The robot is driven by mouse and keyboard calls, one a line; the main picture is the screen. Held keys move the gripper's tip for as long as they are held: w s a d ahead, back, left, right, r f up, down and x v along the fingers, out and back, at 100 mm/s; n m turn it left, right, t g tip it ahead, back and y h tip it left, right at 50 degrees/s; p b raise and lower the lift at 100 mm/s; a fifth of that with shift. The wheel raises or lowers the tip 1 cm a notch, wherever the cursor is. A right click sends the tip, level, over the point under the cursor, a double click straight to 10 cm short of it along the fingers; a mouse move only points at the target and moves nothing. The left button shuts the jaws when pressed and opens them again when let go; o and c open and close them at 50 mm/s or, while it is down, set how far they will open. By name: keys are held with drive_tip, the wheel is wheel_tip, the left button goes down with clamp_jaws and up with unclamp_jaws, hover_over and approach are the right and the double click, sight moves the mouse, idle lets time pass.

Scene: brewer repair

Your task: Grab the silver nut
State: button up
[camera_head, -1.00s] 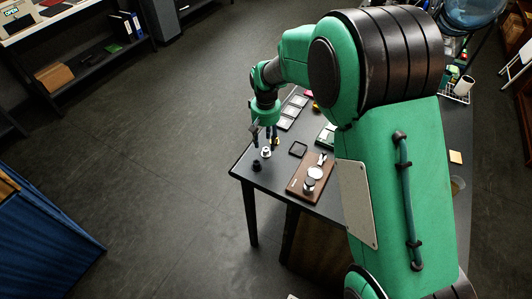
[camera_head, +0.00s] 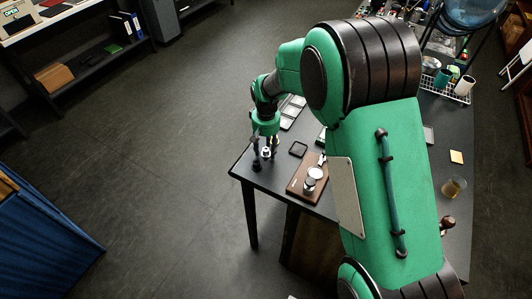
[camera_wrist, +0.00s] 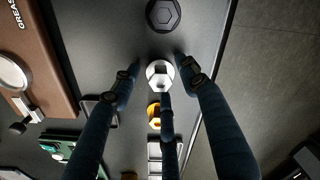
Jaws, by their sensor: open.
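The silver nut (camera_wrist: 160,72) lies on the dark table top in the wrist view, pale and hexagonal on a round base. It also shows in the head view (camera_head: 266,152) near the table's left corner. My gripper (camera_wrist: 160,80) has three dark fingers spread around the nut, one on each side and one on the gold nut's side. The side fingertips look apart from it; I cannot tell whether the third touches. In the head view my gripper (camera_head: 265,153) points down over the nut and partly hides it.
A black nut (camera_wrist: 163,14) and a gold nut (camera_wrist: 154,109) lie on either side of the silver nut. A brown board (camera_wrist: 38,65) with a round metal piece is to the left. The table edge (camera_wrist: 216,78) runs close on the right, with floor beyond.

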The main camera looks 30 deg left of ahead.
sight(266, 149)
idle(0.5)
clamp_jaws()
drive_tip(key=shift+r, duration=0.2)
drive_tip(key=shift+r, duration=0.5)
wheel_tip(266, 149, up, 2)
drive_tip(key=shift+r+p, duration=0.15)
drive_tip(key=shift+p, duration=0.2)
drive_tip(key=s+d, duration=0.3)
drive_tip(key=s, duration=0.1)
drive_tip(key=s+d+r, duration=0.1)
drive_tip(key=s+d, duration=0.2)
drive_tip(key=d, duration=0.1)
drive_tip(key=s+d, duration=0.4)
drive_tip(key=shift+s+r+p, duration=0.15)
drive_tip(key=shift+s+p, duration=0.2)
drive_tip(key=shift+p, duration=0.05)
